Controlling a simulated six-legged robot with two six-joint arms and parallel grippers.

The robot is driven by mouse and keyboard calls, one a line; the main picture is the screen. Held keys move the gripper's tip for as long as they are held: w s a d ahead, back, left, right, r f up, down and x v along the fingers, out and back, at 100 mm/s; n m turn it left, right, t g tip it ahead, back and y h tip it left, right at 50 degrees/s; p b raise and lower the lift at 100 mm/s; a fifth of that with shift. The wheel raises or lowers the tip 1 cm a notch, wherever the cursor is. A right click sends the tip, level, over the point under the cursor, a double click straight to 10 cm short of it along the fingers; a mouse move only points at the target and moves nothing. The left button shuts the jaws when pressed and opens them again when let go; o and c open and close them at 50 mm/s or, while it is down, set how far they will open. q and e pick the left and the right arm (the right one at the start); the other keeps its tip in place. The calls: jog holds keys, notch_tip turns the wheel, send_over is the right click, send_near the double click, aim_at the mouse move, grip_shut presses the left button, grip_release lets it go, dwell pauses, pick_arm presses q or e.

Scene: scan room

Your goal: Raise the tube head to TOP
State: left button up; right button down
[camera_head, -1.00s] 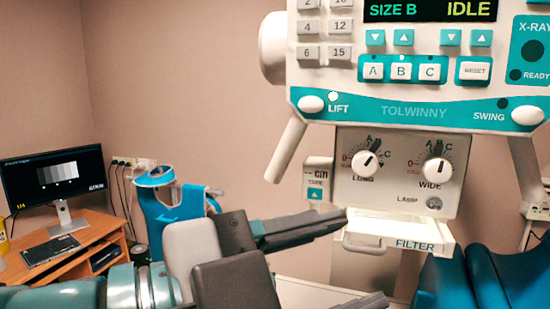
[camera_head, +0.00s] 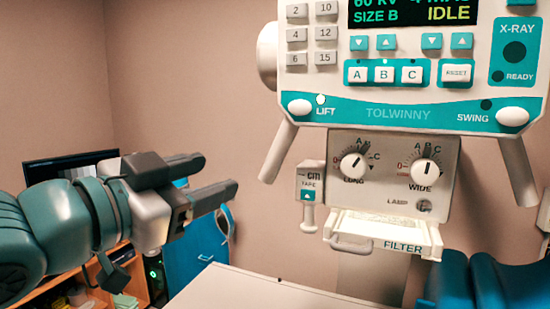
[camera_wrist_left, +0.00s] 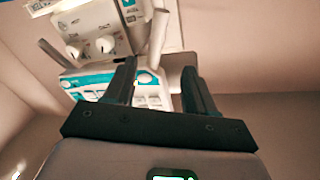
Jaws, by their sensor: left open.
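The tube head (camera_head: 400,115) hangs at the right of the head view, white with a teal strip, its display reading SIZE B and IDLE. On the strip, the white LIFT button (camera_head: 300,107) is at the left and the SWING button (camera_head: 512,116) at the right. A small light beside LIFT is white. Angled handles, including the left one (camera_head: 278,152), hang below. My left gripper (camera_head: 222,178) is open and empty, left of the tube head and apart from it. The left wrist view shows its two fingers (camera_wrist_left: 160,85) with the tube head's panel (camera_wrist_left: 150,92) beyond. My right gripper is not visible.
The knob box (camera_head: 393,175) and FILTER tray (camera_head: 385,236) sit under the tube head. A white table top (camera_head: 250,290) lies below. A desk with a monitor (camera_head: 70,168) stands behind my left arm.

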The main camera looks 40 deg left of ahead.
pick_arm(q)
jog(key=p, duration=0.1)
send_near(272, 158)
jog(key=w, duration=0.2)
jog(key=w+p, duration=0.2)
jog(key=w, duration=0.7)
jog(key=shift+w+a+p, duration=0.15)
jog(key=shift+w+p, duration=0.2)
jog(key=shift+w+a+f, duration=0.1)
jog(key=shift+a, duration=0.1)
jog(key=shift+s+d, duration=0.15)
jog(key=shift+s, duration=0.15)
jog(key=shift+d, duration=0.15)
jog(key=c, duration=0.4)
grip_shut()
